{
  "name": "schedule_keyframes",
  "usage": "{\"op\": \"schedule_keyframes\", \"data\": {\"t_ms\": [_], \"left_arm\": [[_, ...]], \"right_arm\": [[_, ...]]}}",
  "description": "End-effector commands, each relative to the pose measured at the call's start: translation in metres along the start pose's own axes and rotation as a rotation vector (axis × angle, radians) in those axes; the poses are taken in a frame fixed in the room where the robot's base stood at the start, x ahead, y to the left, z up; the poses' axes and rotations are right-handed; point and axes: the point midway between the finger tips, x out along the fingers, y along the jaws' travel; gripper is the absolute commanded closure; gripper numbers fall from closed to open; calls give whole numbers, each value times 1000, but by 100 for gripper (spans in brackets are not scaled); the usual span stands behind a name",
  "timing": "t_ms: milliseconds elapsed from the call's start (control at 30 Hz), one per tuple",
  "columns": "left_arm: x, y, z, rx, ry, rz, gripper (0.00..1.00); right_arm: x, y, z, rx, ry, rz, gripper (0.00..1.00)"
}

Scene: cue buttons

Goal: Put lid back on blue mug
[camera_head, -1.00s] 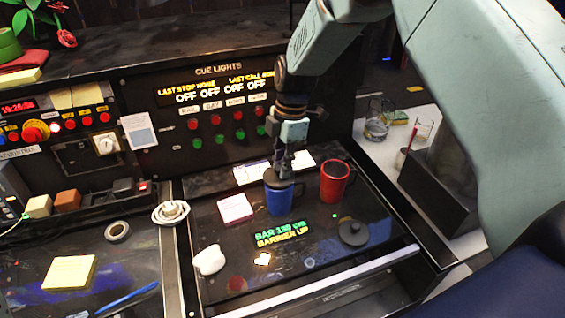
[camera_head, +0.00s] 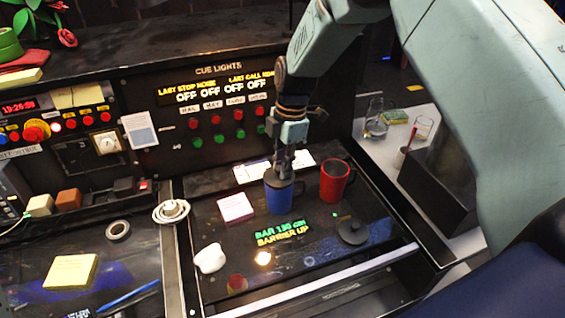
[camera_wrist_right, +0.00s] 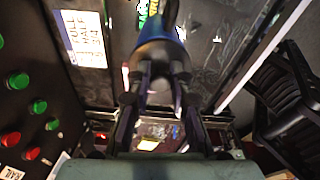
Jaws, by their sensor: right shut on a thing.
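The blue mug (camera_head: 281,200) stands upright on the dark console panel. A dark lid (camera_head: 272,179) is at its mouth, level as far as I can see; whether it is fully seated is hard to tell. My right gripper (camera_head: 283,172) comes down from above and is shut on the lid's top. In the right wrist view, the fingers (camera_wrist_right: 160,72) close at the dark round lid (camera_wrist_right: 160,50), with a bit of the blue mug (camera_wrist_right: 181,32) behind. A second dark lid (camera_head: 353,232) lies on the panel near the red mug (camera_head: 335,182). My left gripper is not in view.
A pink note pad (camera_head: 235,208) lies left of the blue mug, and a white lump (camera_head: 210,259) lies nearer the front. The red mug stands close on the right. The upright cue-light panel (camera_head: 215,112) rises behind the mugs.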

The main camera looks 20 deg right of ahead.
Motion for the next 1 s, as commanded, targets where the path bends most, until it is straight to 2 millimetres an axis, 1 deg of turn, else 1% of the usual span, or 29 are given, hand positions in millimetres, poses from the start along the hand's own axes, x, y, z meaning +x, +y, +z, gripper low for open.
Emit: {"op": "schedule_keyframes", "data": {"t_ms": [167,200,467,500,700,967,1000], "left_arm": [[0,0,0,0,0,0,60],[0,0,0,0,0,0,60],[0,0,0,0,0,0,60],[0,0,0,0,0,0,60],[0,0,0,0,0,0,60],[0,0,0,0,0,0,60],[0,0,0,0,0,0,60]], "right_arm": [[0,0,0,0,0,0,100],[0,0,0,0,0,0,77],[0,0,0,0,0,-1,55],[0,0,0,0,0,-1,53],[0,0,0,0,0,-1,53],[0,0,0,0,0,-1,31],[0,0,0,0,0,-1,31]]}}
